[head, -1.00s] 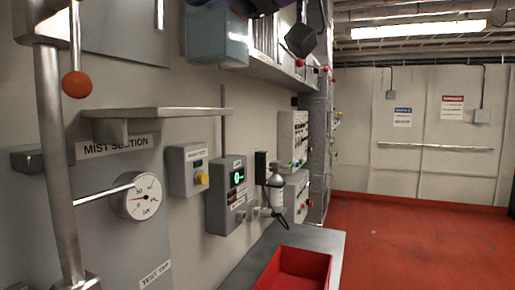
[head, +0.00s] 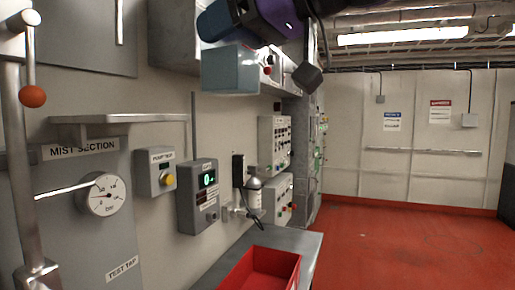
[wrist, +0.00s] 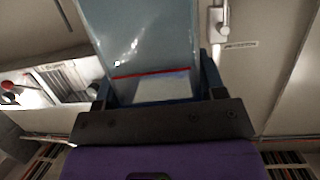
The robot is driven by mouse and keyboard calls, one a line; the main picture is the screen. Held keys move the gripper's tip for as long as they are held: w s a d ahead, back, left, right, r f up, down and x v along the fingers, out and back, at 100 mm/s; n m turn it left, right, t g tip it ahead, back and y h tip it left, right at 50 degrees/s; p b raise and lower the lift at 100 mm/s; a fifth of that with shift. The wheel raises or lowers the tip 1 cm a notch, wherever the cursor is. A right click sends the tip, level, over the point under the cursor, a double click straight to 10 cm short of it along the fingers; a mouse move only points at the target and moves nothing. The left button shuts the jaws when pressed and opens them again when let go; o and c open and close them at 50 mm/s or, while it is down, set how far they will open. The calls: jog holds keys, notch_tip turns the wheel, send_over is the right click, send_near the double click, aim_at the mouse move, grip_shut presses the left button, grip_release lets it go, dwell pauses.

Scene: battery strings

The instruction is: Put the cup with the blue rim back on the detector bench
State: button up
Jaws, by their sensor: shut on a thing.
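My gripper (head: 236,28), with a purple body, is high at the top of the head view. It is shut on a grey-blue vessel (head: 228,70), which hangs below and beside it. In the wrist view the vessel (wrist: 150,40) sits between the dark fingers of my gripper (wrist: 156,82), with a thin red line across it. A blue rim cannot be made out, so I cannot tell for sure that it is the task's cup. A grey bench (head: 311,252) stands low in front of the wall; I cannot tell if it is the detector bench.
A red tray (head: 285,274) lies on the bench. A wall shelf (head: 120,125), a gauge (head: 103,194), a lit display box (head: 196,198) and a bottle (head: 254,194) line the wall. A metal pipe with an orange ball (head: 33,96) stands at left. Red floor is clear at right.

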jog(key=w+d+f+m+t+h, duration=0.2)
jog(key=w+d+f+m+h, duration=0.3)
jog(key=w+d+f, duration=0.6)
jog(key=w+d+f+m+t+h, duration=0.2)
jog(key=w+d+f+m+h, duration=0.3)
jog(key=f, duration=2)
jog(key=w+d+f+m+t+h, duration=0.3)
jog(key=w+d+f+m+h, duration=0.3)
jog(key=w+d+f, duration=1)
jog(key=shift+w+d+f+h, duration=0.35)
jog(key=shift+d+f+h, duration=0.25)
jog(key=shift+d+f, duration=0.65)
jog(key=shift+a, duration=0.1)
jog(key=s+f+n+y, duration=0.1)
jog(key=s+f, duration=0.3)
jog(key=f, duration=0.4)
jog(key=s+f+n+t+y, duration=0.1)
jog(key=s+f+n+y, duration=0.1)
jog(key=f, duration=0.6)
jog(key=shift+s+a+y, duration=0.15)
jog(key=shift+s+y, duration=0.45)
jog(key=shift+s, duration=0.45)
